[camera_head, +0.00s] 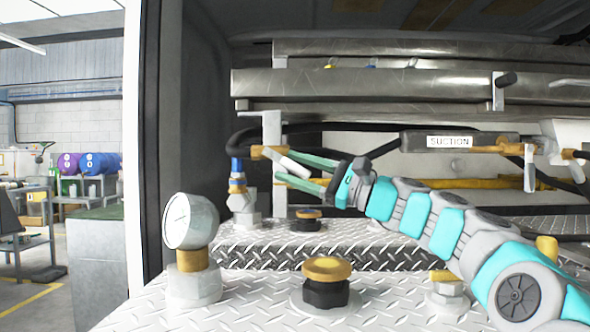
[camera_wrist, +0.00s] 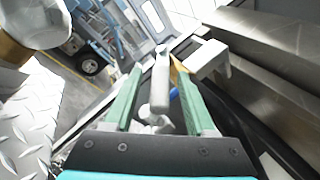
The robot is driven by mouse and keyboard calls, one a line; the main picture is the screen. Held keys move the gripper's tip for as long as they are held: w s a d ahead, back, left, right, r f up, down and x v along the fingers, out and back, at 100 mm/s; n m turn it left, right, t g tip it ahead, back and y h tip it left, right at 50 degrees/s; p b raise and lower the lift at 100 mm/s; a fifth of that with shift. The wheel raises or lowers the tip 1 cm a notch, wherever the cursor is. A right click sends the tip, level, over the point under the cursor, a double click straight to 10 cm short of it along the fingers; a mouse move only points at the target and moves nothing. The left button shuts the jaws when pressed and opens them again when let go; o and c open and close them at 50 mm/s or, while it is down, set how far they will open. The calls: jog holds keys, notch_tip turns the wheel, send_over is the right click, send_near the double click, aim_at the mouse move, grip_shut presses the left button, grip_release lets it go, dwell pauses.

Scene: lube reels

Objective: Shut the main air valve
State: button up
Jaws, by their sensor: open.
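The main air valve appears to be the brass fitting (camera_head: 257,152) with a pale grey lever (camera_head: 286,162), on the left above the diamond-plate deck. The lever slants down to the right. My gripper (camera_head: 277,165) reaches in from the right with two green fingers, open. The lever lies between the fingers in the head view. In the wrist view the lever (camera_wrist: 161,75) also shows between the two fingers (camera_wrist: 157,69), with a gap on each side. I cannot tell whether either finger touches it. Part of the valve body is hidden in the wrist view.
A round gauge (camera_head: 190,221) on a brass stem stands at the front left. Brass-topped caps (camera_head: 327,268) rise from the deck (camera_head: 250,300). Behind are metal beams (camera_head: 380,85) and a bar labelled SUCTION (camera_head: 450,142). A dark hose bends down beside the valve.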

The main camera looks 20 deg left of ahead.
jog(key=shift+d, duration=0.1)
jog(key=v, duration=0.7)
jog(key=shift+d+f, duration=0.1)
jog(key=shift+d, duration=0.25)
jog(key=shift+c, duration=0.3)
